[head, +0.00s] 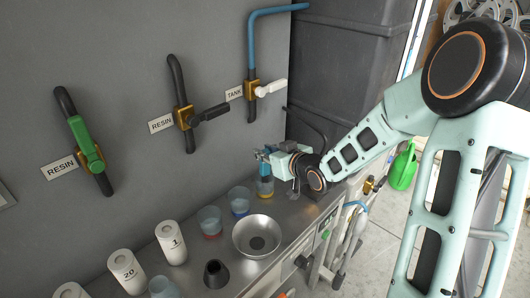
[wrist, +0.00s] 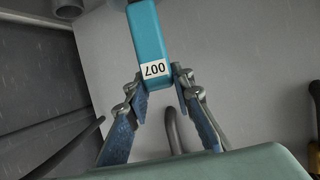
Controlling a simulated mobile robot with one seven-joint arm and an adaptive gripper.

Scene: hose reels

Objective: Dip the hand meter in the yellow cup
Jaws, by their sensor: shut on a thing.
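My gripper (head: 264,156) is shut on the hand meter (head: 265,170), a slim blue block, at the far right end of the metal counter. The yellow cup (head: 265,188) is a small clear cup with a yellow tint, directly below the meter in the head view. The meter's lower end overlaps the cup's top there; I cannot tell how deep it is inside. The cup does not show clearly in the wrist view.
A blue-based cup (head: 239,203) and a red-based cup (head: 210,222) stand to the left on the counter. A steel bowl (head: 257,236), a black cone (head: 216,274) and white numbered canisters (head: 171,243) are nearer. Valves and pipes (head: 183,116) line the wall behind.

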